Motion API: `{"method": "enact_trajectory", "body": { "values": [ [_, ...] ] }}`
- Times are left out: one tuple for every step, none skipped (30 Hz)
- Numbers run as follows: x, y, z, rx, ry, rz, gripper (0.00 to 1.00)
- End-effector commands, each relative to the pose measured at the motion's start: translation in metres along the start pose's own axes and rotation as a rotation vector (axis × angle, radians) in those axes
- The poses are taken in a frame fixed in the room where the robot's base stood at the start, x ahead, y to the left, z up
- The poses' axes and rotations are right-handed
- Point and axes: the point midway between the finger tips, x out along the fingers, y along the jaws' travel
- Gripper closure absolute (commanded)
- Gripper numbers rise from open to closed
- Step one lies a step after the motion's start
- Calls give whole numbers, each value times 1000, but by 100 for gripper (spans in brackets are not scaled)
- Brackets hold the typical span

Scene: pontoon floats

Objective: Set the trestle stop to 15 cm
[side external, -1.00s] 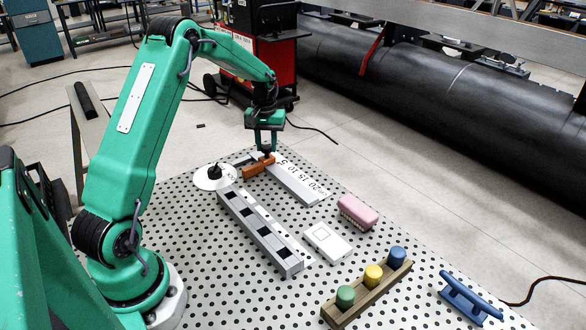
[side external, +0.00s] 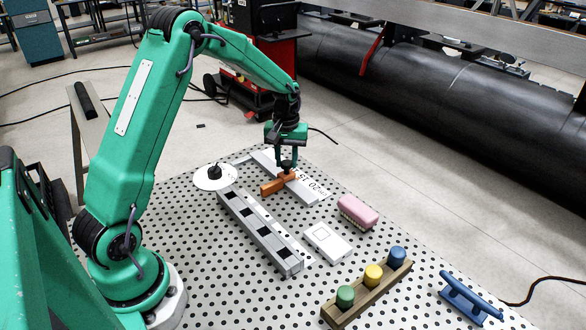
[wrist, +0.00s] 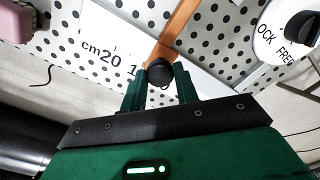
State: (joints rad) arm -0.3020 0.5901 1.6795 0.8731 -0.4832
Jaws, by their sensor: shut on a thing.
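The orange trestle stop (side external: 272,186) lies across the white centimetre scale (side external: 312,196). It also shows in the wrist view (wrist: 178,25). My gripper (side external: 287,170) is shut on the stop's black knob (wrist: 160,72), one finger on each side. In the wrist view, the scale (wrist: 100,38) reads "cm", 20 and then a 1 beside the stop. The stop and my fingers hide the following digits, so the exact reading cannot be told. The white LOCK/FREE dial (wrist: 280,35) has a black knob; it stands left of the stop in the side view (side external: 205,184).
A grey rail with black squares (side external: 265,238) lies in front of the stop. A pink brush (side external: 358,211), a white card-like block (side external: 327,243), a wooden peg rack (side external: 370,291) and a blue cleat (side external: 470,299) stand to the right on the perforated table.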

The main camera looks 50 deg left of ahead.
Motion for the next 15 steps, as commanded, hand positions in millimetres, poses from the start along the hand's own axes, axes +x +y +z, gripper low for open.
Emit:
{"method": "enact_trajectory", "body": {
  "values": [
    [-1,1,-1,0,5,3,100],
    [-1,1,-1,0,5,3,100],
    [-1,1,-1,0,5,3,100],
    [-1,1,-1,0,5,3,100],
    [-1,1,-1,0,5,3,100],
    [-1,1,-1,0,5,3,100],
    [-1,1,-1,0,5,3,100],
    [-1,0,-1,0,5,3,66],
    [-1,0,-1,0,5,3,58],
    [-1,0,-1,0,5,3,52],
    [-1,0,-1,0,4,2,48],
    [-1,0,-1,0,4,2,48],
    [-1,0,-1,0,4,2,48],
    [-1,0,-1,0,3,2,48],
    [-1,0,-1,0,3,1,48]
  ]
}}
